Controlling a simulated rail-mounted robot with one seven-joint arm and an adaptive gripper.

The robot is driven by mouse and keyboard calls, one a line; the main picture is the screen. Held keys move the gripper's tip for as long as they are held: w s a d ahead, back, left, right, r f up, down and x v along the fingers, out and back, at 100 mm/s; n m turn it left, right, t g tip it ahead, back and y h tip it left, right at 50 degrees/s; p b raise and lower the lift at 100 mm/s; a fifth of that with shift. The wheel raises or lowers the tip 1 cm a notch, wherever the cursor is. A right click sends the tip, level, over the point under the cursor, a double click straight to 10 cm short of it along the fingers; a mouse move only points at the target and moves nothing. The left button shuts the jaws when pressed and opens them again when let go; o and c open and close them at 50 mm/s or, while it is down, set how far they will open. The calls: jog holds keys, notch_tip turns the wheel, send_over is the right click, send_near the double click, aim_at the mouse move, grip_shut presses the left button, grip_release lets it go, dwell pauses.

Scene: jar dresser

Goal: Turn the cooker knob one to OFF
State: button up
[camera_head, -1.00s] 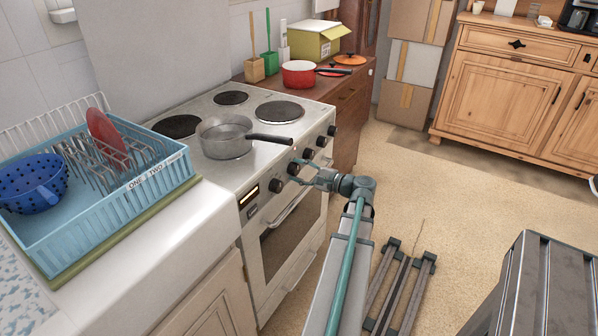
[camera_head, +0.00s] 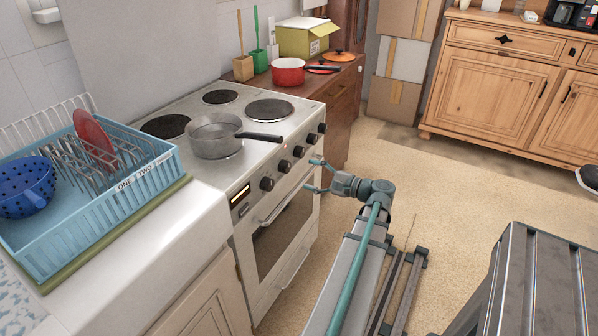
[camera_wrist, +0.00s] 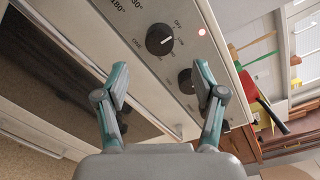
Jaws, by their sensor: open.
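The cooker (camera_head: 200,105) has a row of dark knobs along its front panel. In the wrist view, one black knob (camera_wrist: 160,39) sits ahead of my gripper, with small markings around it that seem to include OFF and ONE. Its white mark points towards the right. A second knob (camera_wrist: 187,80) shows between the fingers, near the right one. My gripper (camera_head: 311,175) is in front of the panel, apart from the knobs. In the wrist view my gripper (camera_wrist: 161,84) is open and empty. I cannot tell its exact distance from the panel.
A grey saucepan (camera_head: 215,135) stands on the hob, its black handle reaching over the front edge. The oven handle (camera_head: 285,202) runs below the knobs. A grey table (camera_head: 540,270) is at right; floor between is partly clear.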

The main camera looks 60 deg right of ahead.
jog(key=shift+s+d+r, duration=0.1)
jog(key=shift+s+d, duration=0.1)
jog(key=shift+s, duration=1.7)
notch_tip(320, 180, down, 7)
jog(key=n+g, duration=0.1)
jog(key=g, duration=0.2)
jog(key=w+a+f+n+g+y, duration=0.15)
jog(key=a+f+n+g, duration=0.35)
jog(key=a+f, duration=0.8)
jog(key=w+a+f+n+g+y, duration=0.1)
jog(key=w+a+f+n+g, duration=0.35)
jog(key=a+f, duration=0.8)
jog(key=s+a+f+n+g+h, duration=0.1)
jog(key=s+a+f+n+g, duration=0.4)
jog(key=a, duration=0.4)
jog(key=s+a+f+n+g+h, duration=0.2)
jog(key=s+a+f+n+g, duration=0.15)
jog(key=s+a+f, duration=0.4)
jog(key=s+a+f+n+g+h, duration=0.1)
jog(key=s+a+f+n+g, duration=0.25)
jog(key=a, duration=0.65)
notch_tip(320, 180, up, 13)
jog(key=p, duration=1.3)
jog(key=shift+s+a+r+n+p, duration=0.15)
jog(key=shift+s+r+n+p, duration=0.05)
jog(key=shift+s+n+p, duration=0.25)
